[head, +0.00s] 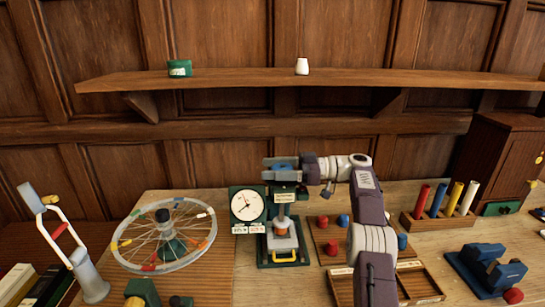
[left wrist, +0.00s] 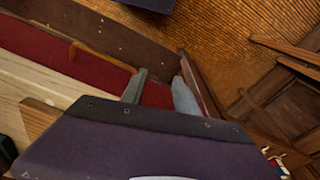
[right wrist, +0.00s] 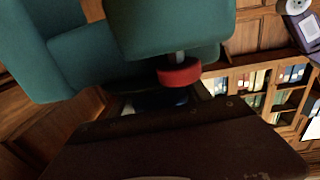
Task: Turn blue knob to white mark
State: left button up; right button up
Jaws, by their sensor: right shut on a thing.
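My right gripper (head: 285,166) reaches in from the right at the top of a green upright press (head: 284,188). It is shut on a blue part there, which I take to be the blue knob (head: 285,162); the fingers cover much of it. I cannot make out a white mark near it. In the right wrist view, a large teal body (right wrist: 170,30) and a red ring (right wrist: 180,74) fill the space before the gripper, and the grip is mostly hidden. My left gripper (left wrist: 160,88) shows only in its wrist view, fingers apart, empty, over a red-lined wooden tray (left wrist: 90,68).
A dial gauge (head: 246,206) stands left of the press, beside a spoked wheel (head: 165,236). A board with red and blue knobs (head: 318,238) lies to the right. Further right are a rack of coloured tubes (head: 432,221) and a blue vise (head: 487,268). A shelf (head: 240,79) runs above.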

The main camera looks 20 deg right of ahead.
dwell(0.4)
jog(key=o, duration=1.4)
jog(key=shift+c, duration=0.2)
